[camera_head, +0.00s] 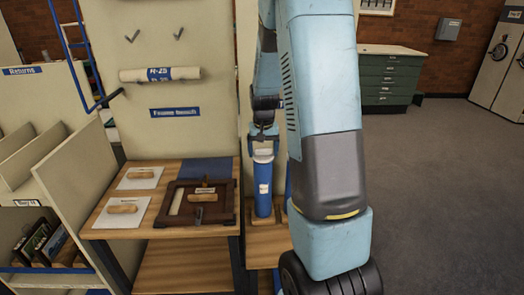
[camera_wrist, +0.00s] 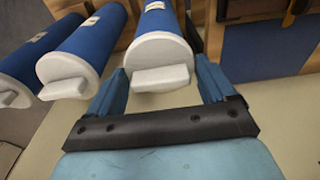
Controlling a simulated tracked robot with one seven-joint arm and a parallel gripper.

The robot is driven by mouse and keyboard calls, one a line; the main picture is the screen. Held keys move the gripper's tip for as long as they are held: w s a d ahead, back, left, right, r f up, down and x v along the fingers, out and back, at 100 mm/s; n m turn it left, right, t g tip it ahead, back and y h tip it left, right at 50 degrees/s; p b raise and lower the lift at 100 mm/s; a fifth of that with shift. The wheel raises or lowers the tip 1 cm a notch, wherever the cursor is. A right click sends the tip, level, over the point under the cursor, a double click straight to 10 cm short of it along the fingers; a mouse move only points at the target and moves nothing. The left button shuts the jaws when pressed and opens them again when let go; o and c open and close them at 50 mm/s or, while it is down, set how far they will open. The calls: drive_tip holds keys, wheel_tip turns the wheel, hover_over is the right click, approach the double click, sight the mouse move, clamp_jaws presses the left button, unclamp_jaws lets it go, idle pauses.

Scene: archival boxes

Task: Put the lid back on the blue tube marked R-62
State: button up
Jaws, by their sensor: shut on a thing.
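A blue tube (camera_head: 263,187) with a small white label stands upright in a wooden base beside the workbench; its marking is too small to read. A white lid (camera_wrist: 160,48) with a raised grip bar is at its top end, and it also shows in the head view (camera_head: 263,155). My gripper (camera_wrist: 163,82) is shut on this lid, one finger on each side; in the head view it hangs straight above the tube (camera_head: 263,138). I cannot tell whether the lid is fully seated. The same tube shows blue beyond the lid in the wrist view (camera_wrist: 158,20).
Two more blue tubes with white lids, a nearer one (camera_wrist: 85,48) and a farther one (camera_wrist: 28,70), stand close beside it. The workbench (camera_head: 205,227) holds a dark wooden frame (camera_head: 177,220) and two white boards. Open floor lies right.

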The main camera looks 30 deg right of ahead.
idle(0.4)
drive_tip(key=o, duration=0.8)
drive_tip(key=shift+o, duration=0.2)
drive_tip(key=shift+r, duration=3.45)
clamp_jaws()
drive_tip(key=shift+f, duration=2.25)
